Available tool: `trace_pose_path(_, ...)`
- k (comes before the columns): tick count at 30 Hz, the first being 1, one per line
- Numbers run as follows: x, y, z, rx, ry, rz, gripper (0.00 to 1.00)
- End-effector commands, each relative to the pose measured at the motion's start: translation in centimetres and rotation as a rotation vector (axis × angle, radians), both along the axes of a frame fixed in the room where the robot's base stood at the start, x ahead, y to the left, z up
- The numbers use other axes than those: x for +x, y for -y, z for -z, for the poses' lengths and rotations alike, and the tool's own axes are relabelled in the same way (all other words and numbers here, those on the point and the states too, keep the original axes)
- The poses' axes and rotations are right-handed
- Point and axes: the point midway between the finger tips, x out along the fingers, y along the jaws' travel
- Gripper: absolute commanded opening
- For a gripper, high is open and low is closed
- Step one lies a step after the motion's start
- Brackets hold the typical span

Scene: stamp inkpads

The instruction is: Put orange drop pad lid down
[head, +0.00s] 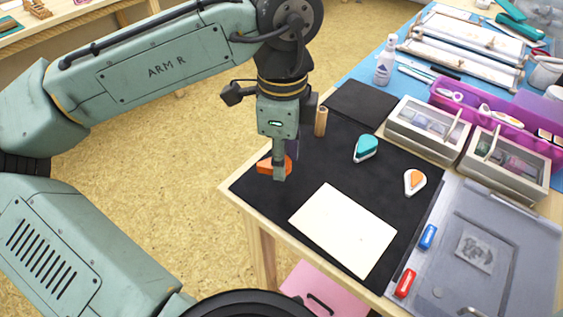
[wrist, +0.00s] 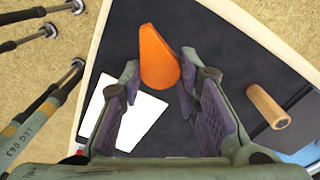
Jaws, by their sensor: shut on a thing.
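My gripper (head: 279,174) is shut on the orange drop-shaped lid (head: 265,166), near the left corner of the black mat (head: 310,170). In the wrist view the lid (wrist: 158,57) sits between the fingertips (wrist: 158,75), its pointed end away from the palm's left side. I cannot tell whether it touches the mat. The orange drop pad (head: 414,182), a white drop-shaped base with an orange face showing, lies on the mat to the right. A teal drop pad (head: 366,149) lies between them, farther back.
A white card (head: 343,230) lies on the front of the mat. A wooden cylinder (head: 321,121) stands behind my gripper. Red (head: 405,284) and blue (head: 428,237) small blocks, a grey tray (head: 500,250) and clear-topped boxes (head: 428,125) fill the right side. Mat around the lid is bare.

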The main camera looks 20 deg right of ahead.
Motion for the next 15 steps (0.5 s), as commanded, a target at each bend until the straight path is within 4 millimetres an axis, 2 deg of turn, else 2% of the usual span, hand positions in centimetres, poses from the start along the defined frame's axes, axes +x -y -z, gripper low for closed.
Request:
trace_pose_path(2, 1.1, 0.2, 0.0, 0.001, 0.000, -0.003, 0.21)
trace_pose_path(6, 1.0, 0.1, 2.6, 0.003, 0.001, -0.003, 0.21)
trace_pose_path(9, 1.0, 0.2, 3.5, 0.001, 0.002, -0.002, 0.21)
trace_pose_path(15, 1.0, 0.2, 3.6, 0.000, 0.002, -0.001, 0.21)
